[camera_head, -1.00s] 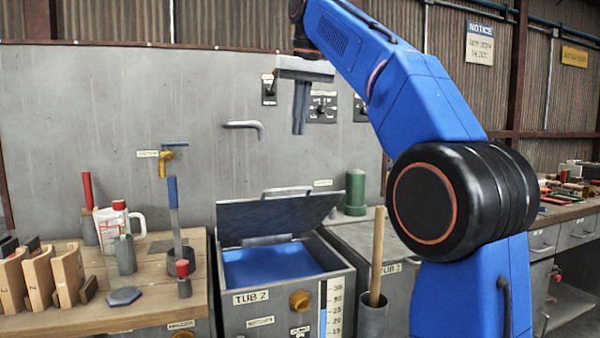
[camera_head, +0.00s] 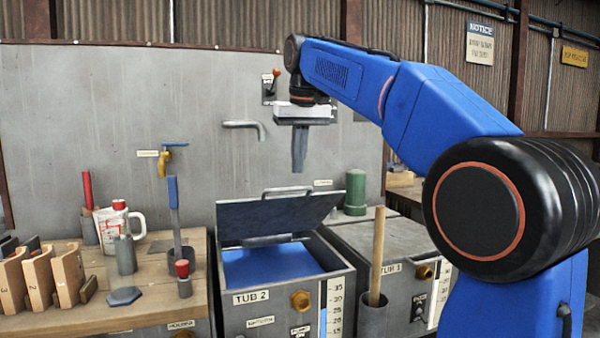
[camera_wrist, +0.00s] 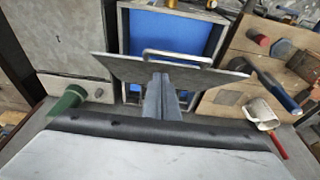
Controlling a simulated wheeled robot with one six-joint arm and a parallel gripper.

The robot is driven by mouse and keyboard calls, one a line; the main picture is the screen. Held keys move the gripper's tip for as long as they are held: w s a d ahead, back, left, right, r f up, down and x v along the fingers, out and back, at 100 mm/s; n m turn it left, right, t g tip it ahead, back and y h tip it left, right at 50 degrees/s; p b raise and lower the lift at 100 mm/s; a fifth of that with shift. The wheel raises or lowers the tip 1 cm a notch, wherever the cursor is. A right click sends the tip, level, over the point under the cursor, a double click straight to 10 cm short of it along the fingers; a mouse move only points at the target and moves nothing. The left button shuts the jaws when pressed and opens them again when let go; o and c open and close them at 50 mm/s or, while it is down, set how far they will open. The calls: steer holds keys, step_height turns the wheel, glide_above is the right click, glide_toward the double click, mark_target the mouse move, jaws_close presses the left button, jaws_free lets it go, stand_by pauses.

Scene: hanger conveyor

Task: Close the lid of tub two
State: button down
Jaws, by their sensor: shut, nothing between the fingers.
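Tub two (camera_head: 262,313) is a grey tank labelled TUB 2 with blue liquid (camera_head: 268,265) inside. Its grey lid (camera_head: 275,217) is hinged at the back and stands open, tilted up, with a bar handle (camera_head: 288,191) along its top edge. My gripper (camera_head: 299,170) is shut and empty, pointing down just above and behind the lid's handle. In the wrist view the fingers (camera_wrist: 161,97) reach toward the lid (camera_wrist: 125,69) and the handle (camera_wrist: 178,56). I cannot tell whether they touch the lid.
A wooden-handled tool (camera_head: 377,250) stands in a holder in front. A green cylinder (camera_head: 355,190) is behind. The left bench (camera_head: 140,312) holds a jug (camera_head: 118,222), wooden blocks and a blue-handled tool (camera_head: 174,205). A wall pipe (camera_head: 245,127) juts out behind.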

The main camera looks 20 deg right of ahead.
steer(key=shift+s+f, duration=0.45)
steer(key=shift+f, duration=0.15)
steer(key=shift+s+f, duration=0.4)
steer(key=shift+f, duration=0.2)
steer(key=s+f+t, duration=0.2)
steer(key=s+f, duration=0.3)
steer(key=f, duration=0.7)
steer(key=s+f+t, duration=0.3)
steer(key=s+f, duration=0.3)
steer(key=f, duration=0.6)
steer(key=shift+s+f+t, duration=0.2)
steer(key=shift+f+t, duration=0.1)
steer(key=shift+f, duration=0.05)
steer(key=shift+f, duration=0.1)
